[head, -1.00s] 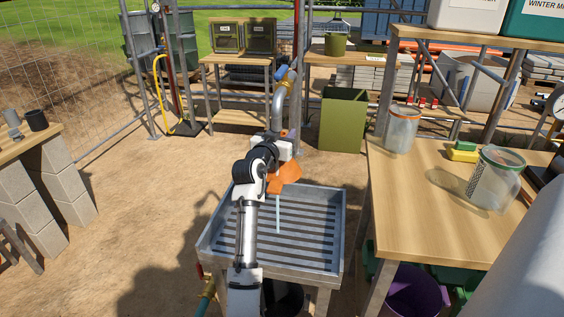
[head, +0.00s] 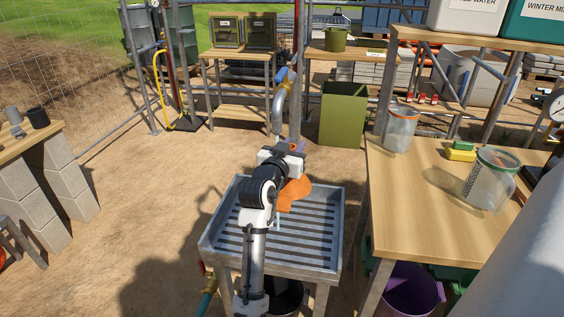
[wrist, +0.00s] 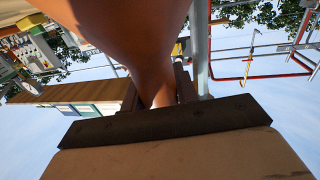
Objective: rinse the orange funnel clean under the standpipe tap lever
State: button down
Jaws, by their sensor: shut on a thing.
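The orange funnel (head: 294,191) is held over the metal slatted sink (head: 318,262), partly hidden behind my arm. In the wrist view, the funnel (wrist: 130,30) fills the top, its narrow end between my fingers. My gripper (wrist: 160,93) is shut on that narrow end; in the head view it is mostly hidden at the arm's end. The standpipe (head: 278,112) rises behind the funnel, with a blue tap lever (head: 283,74) on top. A thin pale stream, apparently water, shows below the funnel. I cannot tell whether the funnel is clean.
A green bin (head: 342,115) stands behind the sink. Open sandy ground lies to the left.

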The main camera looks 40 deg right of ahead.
jog(key=shift+s+a+r+p, duration=0.2)
jog(key=shift+s+a, duration=0.15)
jog(key=shift+s, duration=0.5)
jog(key=shift+s+a+r+p, duration=0.1)
jog(key=shift+s+a+p, duration=0.15)
jog(key=shift+s, duration=0.55)
jog(key=shift+s+a+r+p, duration=0.15)
jog(key=shift+s+a, duration=0.25)
jog(key=shift+s, duration=0.45)
